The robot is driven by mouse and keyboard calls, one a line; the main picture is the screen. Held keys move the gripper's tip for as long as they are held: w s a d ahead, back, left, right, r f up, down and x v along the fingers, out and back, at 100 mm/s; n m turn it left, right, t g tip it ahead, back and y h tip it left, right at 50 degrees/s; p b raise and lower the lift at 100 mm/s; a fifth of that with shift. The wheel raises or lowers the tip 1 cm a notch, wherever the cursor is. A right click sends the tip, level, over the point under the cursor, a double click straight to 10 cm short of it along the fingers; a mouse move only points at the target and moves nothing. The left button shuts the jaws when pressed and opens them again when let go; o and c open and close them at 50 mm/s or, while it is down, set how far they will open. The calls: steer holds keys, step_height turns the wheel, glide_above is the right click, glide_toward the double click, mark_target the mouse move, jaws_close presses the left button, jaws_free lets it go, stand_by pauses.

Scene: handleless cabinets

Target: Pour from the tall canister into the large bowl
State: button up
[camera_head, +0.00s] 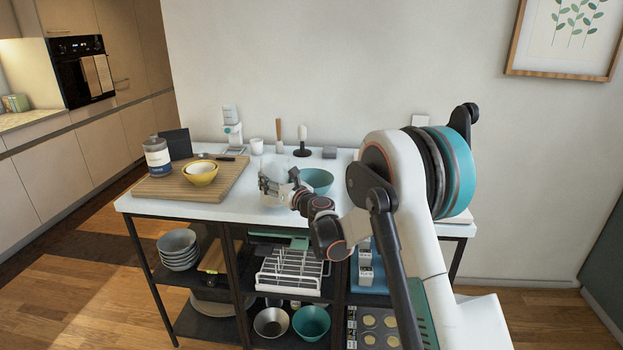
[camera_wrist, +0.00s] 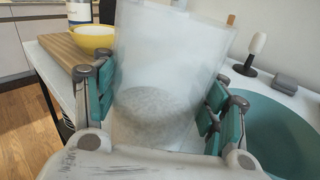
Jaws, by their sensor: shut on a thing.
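My gripper (camera_head: 276,184) is shut around a translucent whitish canister (camera_wrist: 165,60) above the white table, left of the teal bowl. In the wrist view, my teal-padded fingers press on both sides of the canister. Pale, grainy contents show in its lower part. The canister looks close to upright. The large teal bowl (camera_head: 318,178) stands on the table just right of the gripper; it also shows at the right of the wrist view (camera_wrist: 275,130). The inside of the bowl that shows looks empty. My arm and gripper partly hide the canister in the head view.
A wooden board (camera_head: 175,187) at the left holds a labelled jar (camera_head: 157,158) and a yellow bowl (camera_head: 200,176). A white cup (camera_head: 257,146), a dark-based tool (camera_head: 302,142) and a grey block (camera_head: 329,152) stand along the back. Shelves below hold dishes.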

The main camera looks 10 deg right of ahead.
mark_target(288, 169)
steer(key=shift+d+r+m+p, duration=0.15)
steer(key=shift+r+m+p, duration=0.35)
steer(key=shift+r, duration=0.25)
steer(key=shift+w+d+m, duration=0.2)
steer(key=shift+d+m, duration=0.25)
steer(key=shift+m, duration=0.55)
steer(key=shift+w+d+r+m+p, duration=0.1)
steer(key=shift+d+r+m+p, duration=0.1)
steer(key=shift+r+m+p, duration=0.3)
steer(key=shift+w+d+r+m+p, duration=0.1)
steer(key=shift+d+r+m+p, duration=0.1)
steer(key=shift+r+m+p, duration=0.25)
steer(key=shift+w+d+f+m, duration=0.25)
steer(key=shift+d+m, duration=0.2)
steer(key=shift+m, duration=0.2)
steer(key=shift+d+r+m+p, duration=0.1)
steer(key=shift+r+m+p, duration=0.65)
steer(key=shift+m, duration=0.25)
steer(key=shift+f+m, duration=0.4)
steer(key=shift+m, duration=0.3)
steer(key=shift+f+m, duration=0.1)
steer(key=shift+m, duration=0.5)
steer(key=shift+d+f+m+p, duration=0.1)
steer(key=shift+f+m+p, duration=0.05)
steer(key=shift+m, duration=0.5)
steer(key=shift+f+m+p, duration=0.1)
steer(key=shift+m+p, duration=0.05)
steer(key=shift+m, duration=0.5)
